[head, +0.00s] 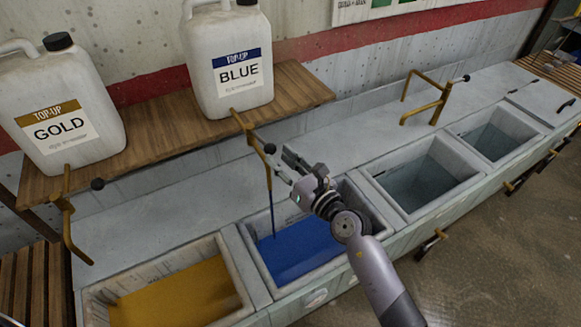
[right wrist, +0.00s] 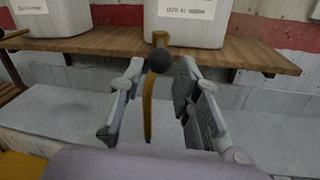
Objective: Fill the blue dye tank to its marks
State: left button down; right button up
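The blue dye tank (head: 352,221) is a grey basin holding blue dye (head: 298,248), its surface below the rim. I cannot make out its marks. The white BLUE canister (head: 232,75) stands on the shelf above. A thin blue stream (head: 269,197) runs from its brass tap (head: 252,133) into the tank. My right gripper (head: 276,147) is at this tap. In the right wrist view the gripper's fingers (right wrist: 158,75) are apart, with the tap's black knob (right wrist: 160,60) between or just beyond them; contact cannot be told. My left gripper is not in view.
The GOLD canister (head: 62,105) stands left on the wooden shelf (head: 160,135), above a tank of gold dye (head: 180,295). Two tanks of grey liquid (head: 420,183) are to the right. A brass pipe (head: 425,108) rises behind them. Clear floor (head: 490,240) lies in front.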

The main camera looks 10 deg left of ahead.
jog(key=shift+v, duration=1.65)
